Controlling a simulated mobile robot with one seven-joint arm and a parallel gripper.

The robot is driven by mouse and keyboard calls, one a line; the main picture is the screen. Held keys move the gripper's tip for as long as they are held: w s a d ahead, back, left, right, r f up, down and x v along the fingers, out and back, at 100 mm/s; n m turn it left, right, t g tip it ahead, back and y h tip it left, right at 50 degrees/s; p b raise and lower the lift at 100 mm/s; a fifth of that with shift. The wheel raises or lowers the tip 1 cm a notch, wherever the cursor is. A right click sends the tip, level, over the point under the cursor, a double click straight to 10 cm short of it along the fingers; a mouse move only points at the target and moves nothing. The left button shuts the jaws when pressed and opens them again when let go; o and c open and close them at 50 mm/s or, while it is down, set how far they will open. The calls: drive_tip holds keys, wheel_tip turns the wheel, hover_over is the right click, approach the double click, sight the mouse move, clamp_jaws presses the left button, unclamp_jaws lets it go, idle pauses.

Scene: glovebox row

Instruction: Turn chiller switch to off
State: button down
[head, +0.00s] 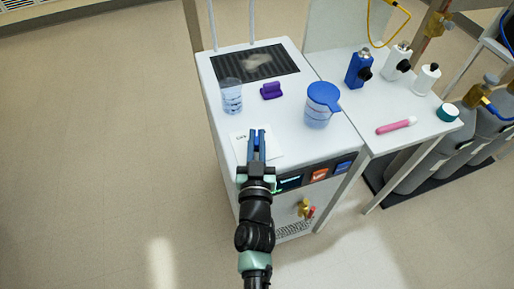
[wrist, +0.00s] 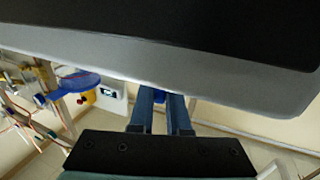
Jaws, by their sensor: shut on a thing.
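A white cabinet (head: 222,124), which looks like the chiller, has a dark front strip with a display (head: 289,183), an orange square (head: 319,174) and a blue square (head: 343,167). I cannot tell which part is the chiller switch; my arm covers the strip's left end. My gripper (head: 257,132) shows in front of the cabinet top, with its blue fingers over a white paper. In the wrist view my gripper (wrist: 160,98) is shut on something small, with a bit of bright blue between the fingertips. I cannot make out what it is.
A clear beaker (head: 231,96), a purple block (head: 271,90) and a blue-lidded jug (head: 318,106) stand on the cabinet top. A side table (head: 361,108) holds bottles and a pink pen (head: 396,126). The left floor is clear.

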drive_tip(key=shift+w+f+n+y+b, duration=0.15)
drive_tip(key=shift+n+y+b, duration=0.45)
drive_tip(key=shift+b, duration=2.3)
drive_tip(key=shift+w+f+n+y+b, duration=0.25)
drive_tip(key=shift+y+b, duration=0.65)
drive_tip(key=shift+b, duration=2)
drive_tip(key=b, duration=0.2)
drive_tip(key=n+y+b, duration=0.1)
drive_tip(key=b, duration=0.1)
drive_tip(key=shift+s+r, duration=0.25)
drive_tip(key=shift+s+n+g+y+b, duration=0.15)
drive_tip(key=shift+n+g+y+b, duration=0.25)
drive_tip(key=shift+n+y+b, duration=0.4)
drive_tip(key=c, duration=0.9)
unclamp_jaws()
drive_tip(key=shift+r, duration=0.1)
drive_tip(key=shift+s, duration=0.15)
drive_tip(key=v, duration=1.3)
drive_tip(key=shift+d+b, duration=0.15)
drive_tip(key=shift+b, duration=0.15)
